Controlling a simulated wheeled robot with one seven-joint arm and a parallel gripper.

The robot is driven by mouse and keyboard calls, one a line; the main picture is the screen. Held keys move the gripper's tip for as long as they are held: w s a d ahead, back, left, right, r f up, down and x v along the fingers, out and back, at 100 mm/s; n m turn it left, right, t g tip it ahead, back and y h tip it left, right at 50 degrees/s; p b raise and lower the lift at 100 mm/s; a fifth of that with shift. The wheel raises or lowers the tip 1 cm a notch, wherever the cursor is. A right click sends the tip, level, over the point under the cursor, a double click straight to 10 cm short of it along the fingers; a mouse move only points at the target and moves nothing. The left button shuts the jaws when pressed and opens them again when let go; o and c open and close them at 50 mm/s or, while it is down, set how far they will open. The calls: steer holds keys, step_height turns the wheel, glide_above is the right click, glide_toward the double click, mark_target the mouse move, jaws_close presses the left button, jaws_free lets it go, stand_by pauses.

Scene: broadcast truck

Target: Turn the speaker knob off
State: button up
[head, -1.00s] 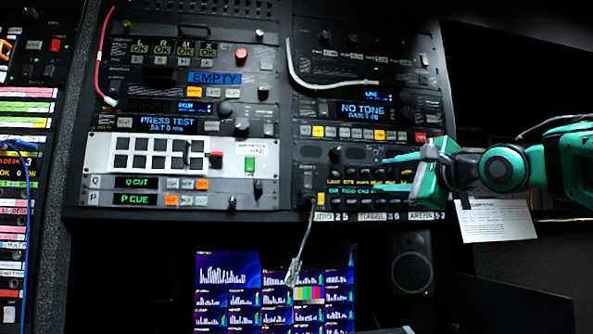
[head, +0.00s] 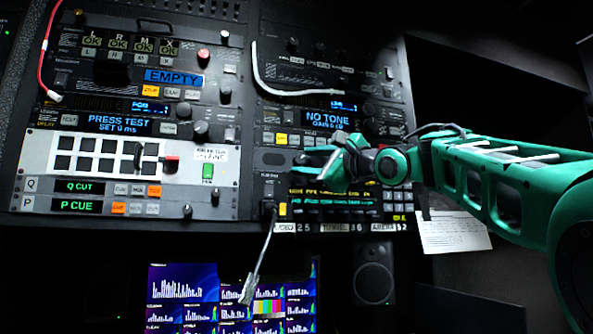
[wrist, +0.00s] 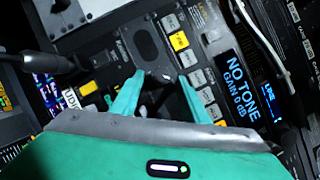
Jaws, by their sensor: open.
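The speaker panel shows a dark oval speaker grille (head: 275,159), also in the wrist view (wrist: 147,44). A small dark knob (wrist: 166,77) shows just beside the grille, between my fingertips in the wrist view; its pointer position is too small to read. My green gripper (head: 305,162) is at the rack face, to the right of the grille, and hides the knob's area in the head view. In the wrist view my gripper (wrist: 162,77) has its two fingers apart, one on each side of the knob. I cannot tell whether they touch it.
The NO TONE unit (head: 327,120) with its button row sits just above. A cable (head: 262,255) hangs from a plug left of the lower panel. The Q CUT/P CUE panel (head: 85,187) is to the left. Monitors (head: 230,295) and a loudspeaker (head: 373,272) are below.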

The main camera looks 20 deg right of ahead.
steer(key=shift+w+a+r, duration=0.15)
steer(key=shift+w, duration=0.3)
jaws_close()
steer(key=c, duration=1)
jaws_free()
steer(key=shift+d, duration=0.35)
steer(key=shift+a, duration=0.2)
jaws_close()
